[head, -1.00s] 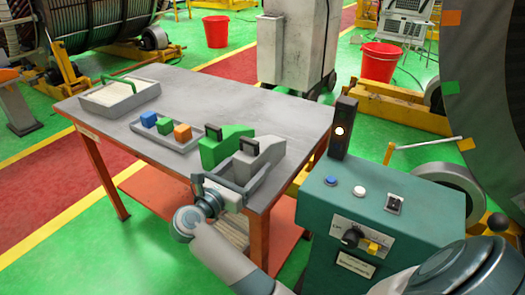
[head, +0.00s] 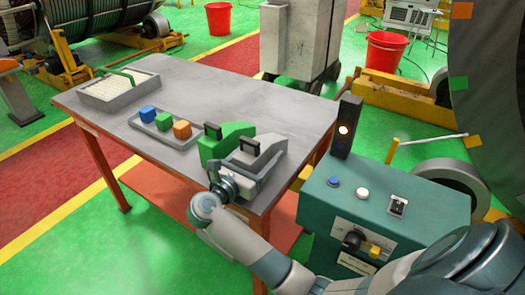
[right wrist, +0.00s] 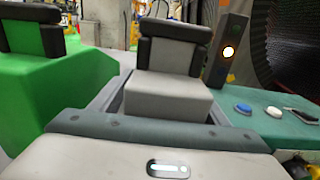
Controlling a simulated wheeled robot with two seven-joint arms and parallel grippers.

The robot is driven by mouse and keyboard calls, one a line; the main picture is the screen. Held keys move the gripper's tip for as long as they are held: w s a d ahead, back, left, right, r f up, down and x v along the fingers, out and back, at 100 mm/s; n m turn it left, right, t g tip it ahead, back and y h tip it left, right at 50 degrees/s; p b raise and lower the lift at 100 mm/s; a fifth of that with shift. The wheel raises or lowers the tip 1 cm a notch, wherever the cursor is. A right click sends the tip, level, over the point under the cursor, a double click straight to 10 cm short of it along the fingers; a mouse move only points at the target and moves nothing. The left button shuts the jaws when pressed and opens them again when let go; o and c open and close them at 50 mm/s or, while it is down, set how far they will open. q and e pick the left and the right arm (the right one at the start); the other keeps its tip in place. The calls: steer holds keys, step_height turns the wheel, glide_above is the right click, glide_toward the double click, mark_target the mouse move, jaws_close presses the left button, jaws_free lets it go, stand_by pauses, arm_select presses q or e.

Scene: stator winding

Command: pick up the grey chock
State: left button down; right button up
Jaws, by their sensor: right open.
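The grey chock (head: 264,153), a wedge-shaped block with a black-topped grip, stands near the front right edge of the table. My right gripper (head: 254,168) is open at its near end, with the fingers seeming to lie on either side of it. In the right wrist view the chock (right wrist: 168,98) is straight ahead between the open fingers, with its black grip above. Whether the fingers touch it I cannot tell. My left gripper is not in view.
A green chock (head: 220,143) stands close on the left of the grey one. A tray (head: 145,125) of coloured blocks and a lidless grey box (head: 118,97) lie further left. A teal control cabinet (head: 315,208) with a lit lamp is at the right. The table's back is clear.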

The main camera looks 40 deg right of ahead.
mark_target(263, 140)
steer(key=shift+s+a+r, duration=0.1)
steer(key=shift+c, duration=0.6)
steer(key=c, duration=1.1)
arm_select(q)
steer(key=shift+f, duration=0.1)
arm_select(e)
steer(key=shift+r, duration=0.2)
